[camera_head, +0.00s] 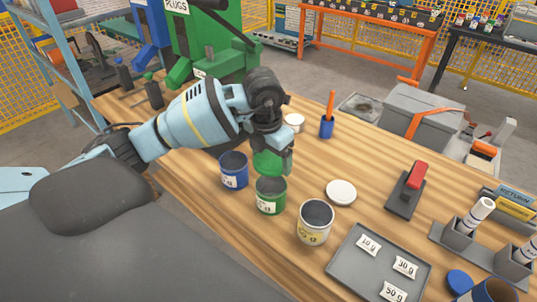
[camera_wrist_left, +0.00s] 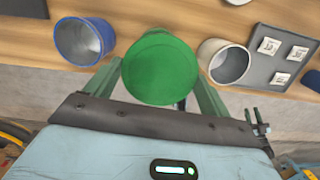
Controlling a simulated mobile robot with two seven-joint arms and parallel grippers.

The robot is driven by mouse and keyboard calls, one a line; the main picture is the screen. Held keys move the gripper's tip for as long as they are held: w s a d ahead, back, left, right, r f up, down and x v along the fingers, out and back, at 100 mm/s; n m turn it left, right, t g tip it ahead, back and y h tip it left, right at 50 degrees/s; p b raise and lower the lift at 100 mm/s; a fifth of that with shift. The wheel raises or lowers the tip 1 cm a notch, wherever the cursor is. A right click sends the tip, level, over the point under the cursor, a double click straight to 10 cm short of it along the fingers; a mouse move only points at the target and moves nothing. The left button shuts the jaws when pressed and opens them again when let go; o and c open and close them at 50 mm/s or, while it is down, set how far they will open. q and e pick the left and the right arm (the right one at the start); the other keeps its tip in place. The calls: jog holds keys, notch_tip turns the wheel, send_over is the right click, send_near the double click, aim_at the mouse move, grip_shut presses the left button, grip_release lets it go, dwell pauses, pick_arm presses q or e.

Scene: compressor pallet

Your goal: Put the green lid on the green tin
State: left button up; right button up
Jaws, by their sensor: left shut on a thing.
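My left gripper (camera_head: 272,160) is shut on the green lid (camera_head: 266,162), which it holds above the bench. In the left wrist view the green lid (camera_wrist_left: 161,68) shows as a round green face between the two fingers. The green tin (camera_head: 270,196) stands upright on the bench with its dark open mouth showing. In the head view the lid is just above and behind the tin's rim, apart from it. In the left wrist view the lid hides most or all of the green tin. My right gripper is not in view.
An open blue tin (camera_head: 233,171) stands left of the green tin, and an open white tin (camera_head: 314,223) right of it. A white lid (camera_head: 341,191) lies nearby. A grey tray (camera_head: 352,271) with weight cards, a red-handled tool (camera_head: 412,184) and a blue lid (camera_head: 459,281) are further right.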

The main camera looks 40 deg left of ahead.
pick_arm(q)
jog(key=shift+f, duration=0.1)
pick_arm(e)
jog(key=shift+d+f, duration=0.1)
pick_arm(q)
jog(key=shift+f, duration=0.15)
jog(key=shift+f+b, duration=1.2)
jog(key=shift+f, duration=1.9)
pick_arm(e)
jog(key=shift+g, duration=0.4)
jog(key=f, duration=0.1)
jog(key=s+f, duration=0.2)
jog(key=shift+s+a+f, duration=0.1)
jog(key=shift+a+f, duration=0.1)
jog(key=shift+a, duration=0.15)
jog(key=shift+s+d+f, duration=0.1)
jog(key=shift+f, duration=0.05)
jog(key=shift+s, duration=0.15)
pick_arm(q)
jog(key=shift+f, duration=0.1)
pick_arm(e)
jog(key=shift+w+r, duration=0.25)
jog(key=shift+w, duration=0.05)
